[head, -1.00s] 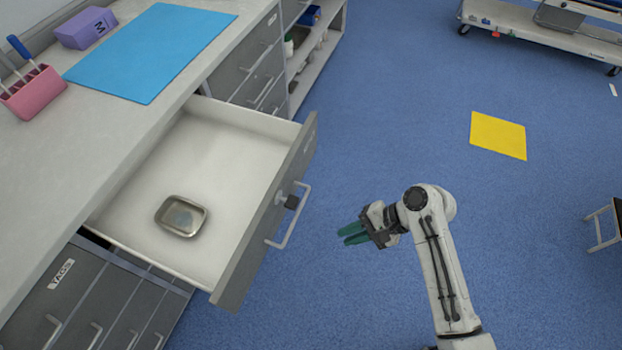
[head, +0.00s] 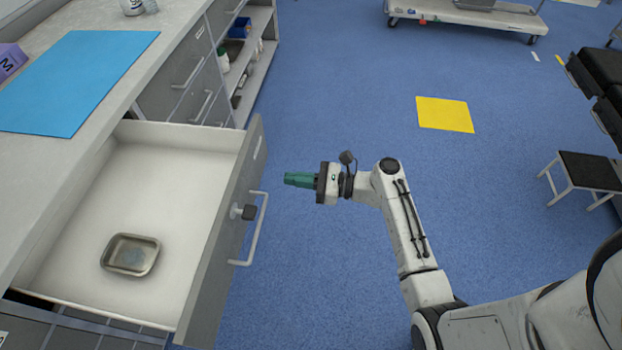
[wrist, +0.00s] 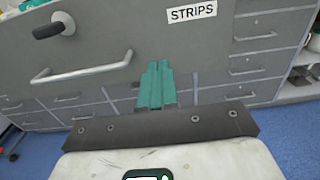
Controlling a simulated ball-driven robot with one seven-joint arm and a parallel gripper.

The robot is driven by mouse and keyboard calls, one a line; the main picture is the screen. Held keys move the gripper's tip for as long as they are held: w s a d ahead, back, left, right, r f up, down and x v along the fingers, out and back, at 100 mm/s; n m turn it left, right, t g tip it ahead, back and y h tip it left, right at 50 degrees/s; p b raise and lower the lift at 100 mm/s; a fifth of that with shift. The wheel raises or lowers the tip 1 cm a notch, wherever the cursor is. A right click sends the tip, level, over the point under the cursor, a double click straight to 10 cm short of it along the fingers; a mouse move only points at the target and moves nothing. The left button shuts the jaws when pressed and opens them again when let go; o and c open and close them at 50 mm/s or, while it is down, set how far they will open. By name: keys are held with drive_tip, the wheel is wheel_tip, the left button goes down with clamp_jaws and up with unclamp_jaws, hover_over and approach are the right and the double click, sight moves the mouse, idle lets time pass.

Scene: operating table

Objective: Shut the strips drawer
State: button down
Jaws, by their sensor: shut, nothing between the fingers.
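The strips drawer (head: 215,245) is pulled well out of the cabinet at the left in the head view. Its grey front carries a bar handle (head: 257,230) and a dark knob (head: 247,212). In the wrist view the drawer front (wrist: 150,35) shows a STRIPS label (wrist: 192,14), with the handle (wrist: 82,67) at the left. A small metal tray (head: 131,255) lies inside the drawer. My gripper (head: 287,179), with green fingers, is shut and empty. It points at the drawer front from the right, apart from it. The green fingers also show in the wrist view (wrist: 157,85).
The counter holds a blue mat (head: 75,80) and a purple box (head: 10,60). Closed drawers and an open shelf (head: 255,60) lie beyond the strips drawer. A yellow floor square (head: 445,114) and a stool (head: 588,172) are at the right. The blue floor between is clear.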

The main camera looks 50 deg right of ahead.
sight(254, 174)
drive_tip(key=x, duration=0.7)
drive_tip(key=shift+w+a, duration=0.1)
drive_tip(key=shift+a, duration=0.05)
drive_tip(key=shift+w, duration=0.1)
drive_tip(key=shift+w+a, duration=0.15)
drive_tip(key=shift+w, duration=0.05)
drive_tip(key=b+x, duration=0.4)
drive_tip(key=x, duration=0.7)
drive_tip(key=b+x, duration=0.4)
drive_tip(key=x, duration=0.8)
drive_tip(key=b+x, duration=0.5)
drive_tip(key=x, duration=0.7)
drive_tip(key=shift+f, duration=0.25)
drive_tip(key=shift+b+x, duration=0.55)
drive_tip(key=shift+x, duration=0.2)
drive_tip(key=shift+w+r, duration=0.1)
drive_tip(key=shift+r, duration=0.3)
drive_tip(key=shift+a+r, duration=0.15)
drive_tip(key=shift+r, duration=0.05)
